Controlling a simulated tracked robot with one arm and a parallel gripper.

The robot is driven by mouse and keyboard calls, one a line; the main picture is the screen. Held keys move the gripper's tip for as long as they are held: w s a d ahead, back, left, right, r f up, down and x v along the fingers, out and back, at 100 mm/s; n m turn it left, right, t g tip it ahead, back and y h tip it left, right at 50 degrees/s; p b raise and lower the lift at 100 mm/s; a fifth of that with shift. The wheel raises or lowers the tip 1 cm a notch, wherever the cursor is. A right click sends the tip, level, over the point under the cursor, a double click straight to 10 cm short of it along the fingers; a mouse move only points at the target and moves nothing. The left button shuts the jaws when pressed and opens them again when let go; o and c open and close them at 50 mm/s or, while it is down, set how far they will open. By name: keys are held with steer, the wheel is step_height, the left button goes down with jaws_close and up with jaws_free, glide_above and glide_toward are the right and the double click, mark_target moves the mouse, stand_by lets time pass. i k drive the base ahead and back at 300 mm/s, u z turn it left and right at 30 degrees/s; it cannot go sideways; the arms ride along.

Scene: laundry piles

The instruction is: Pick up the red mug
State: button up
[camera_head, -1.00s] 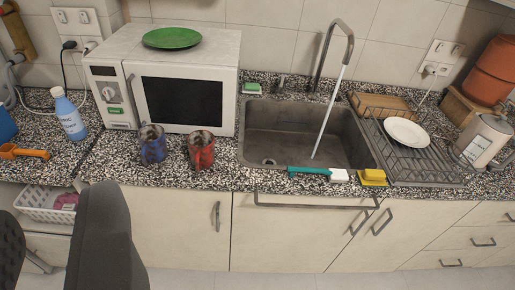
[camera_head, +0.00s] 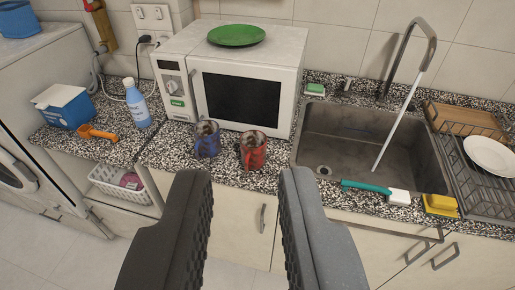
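The red mug (camera_head: 253,151) stands upright on the speckled counter, in front of the microwave and left of the sink. A blue mug (camera_head: 207,139) stands just to its left, with a small gap between them. My gripper (camera_head: 238,180) is open and empty, its two dark fingers spread in the lower middle of the view. The fingertips show below the mugs in the picture, over the cabinet front, and do not touch either mug.
The microwave (camera_head: 235,80) with a green plate (camera_head: 237,35) on it stands behind the mugs. The sink (camera_head: 355,145) is to the right, with a teal-handled brush (camera_head: 375,191) at its front edge.

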mark_target(253, 143)
steer(key=i, duration=0.95)
steer(key=u, duration=0.05)
